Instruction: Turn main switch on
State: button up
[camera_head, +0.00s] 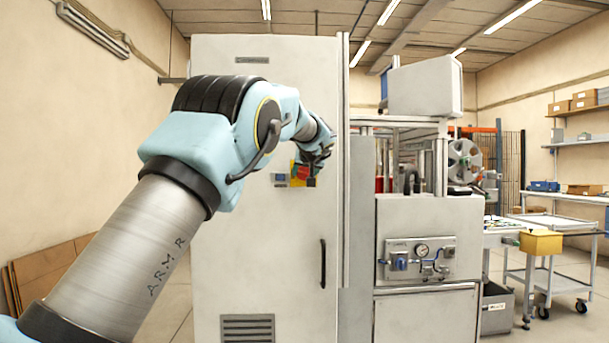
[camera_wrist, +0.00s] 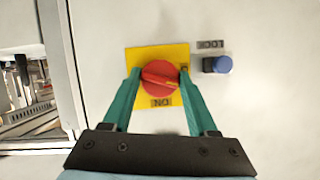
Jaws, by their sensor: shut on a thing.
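The main switch is a round red knob (camera_wrist: 160,77) on a yellow plate (camera_wrist: 136,56), on the front of a pale cabinet. The wrist view shows it upside down. A raised bar crosses the knob at a slight slant, and an ON label (camera_wrist: 162,102) sits below it in that view. My gripper (camera_wrist: 160,74) is shut on the knob, one green finger on each side. In the head view the red knob (camera_head: 304,172) is partly covered by my gripper (camera_head: 307,163), which reaches the cabinet from the upper side.
A blue button (camera_wrist: 223,65) with a LOC label (camera_wrist: 210,44) is beside the switch. The tall cabinet (camera_head: 240,250) has a dark vertical handle (camera_head: 323,263) lower right. A machine with a gauge panel (camera_head: 420,260) stands to its right. Open floor shows further right near a cart (camera_head: 548,275).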

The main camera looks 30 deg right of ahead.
jog(key=m, duration=0.1)
jog(key=m+t+y, duration=0.1)
jog(key=shift+d+f+m+b, duration=0.1)
jog(key=shift+d+m+b, duration=0.05)
jog(key=shift+m+b, duration=0.15)
jog(key=m+t+y+b, duration=0.1)
jog(key=m, duration=0.1)
jog(key=shift+s+d+m+y, duration=0.1)
jog(key=shift+m+y, duration=0.2)
jog(key=shift+y, duration=0.1)
jog(key=m, duration=0.1)
jog(key=m+t+b, duration=0.1)
jog(key=m, duration=0.1)
jog(key=shift+f+t+y, duration=0.2)
jog(key=shift+t+y, duration=0.1)
jog(key=shift+y, duration=0.1)
jog(key=shift+m+t+b, duration=0.4)
jog(key=shift+m+b, duration=0.35)
jog(key=shift+m, duration=0.25)
jog(key=o, duration=1.4)
jog(key=shift+r, duration=0.1)
jog(key=s+b, duration=0.1)
jog(key=s, duration=0.2)
jog(key=s+b, duration=0.1)
jog(key=s, duration=0.3)
jog(key=s+b, duration=0.1)
jog(key=s, duration=0.2)
jog(key=shift+s+a+r+b, duration=0.3)
jog(key=shift+s+r+b, duration=0.05)
jog(key=shift+s+b, duration=0.05)
